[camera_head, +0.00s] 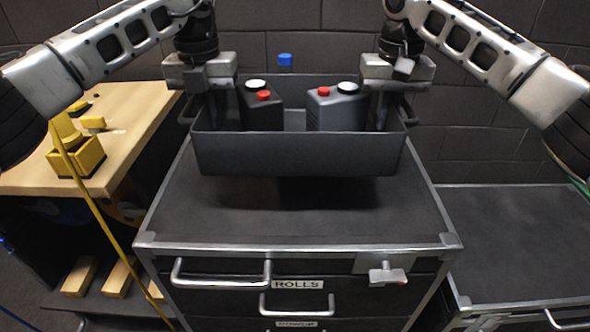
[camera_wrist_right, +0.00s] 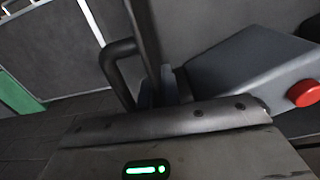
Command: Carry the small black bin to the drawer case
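The small black bin (camera_head: 300,155) is above the top of the drawer case (camera_head: 200,215), with a dark shadow beneath it, and looks level and lifted clear. My left gripper (camera_head: 212,115) is shut on the bin's left end. My right gripper (camera_head: 382,112) is shut on its right end; the bin's handle (camera_wrist_right: 112,75) shows beside it in the right wrist view. The fingertips are partly hidden by the bin.
A wooden bench (camera_head: 120,110) with a yellow holder (camera_head: 78,160) stands at the left. A second dark-topped cabinet (camera_head: 520,235) stands at the right, lower. The case front has drawer handles and a clamp-like fitting (camera_head: 387,273). A brick wall (camera_head: 480,130) is behind.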

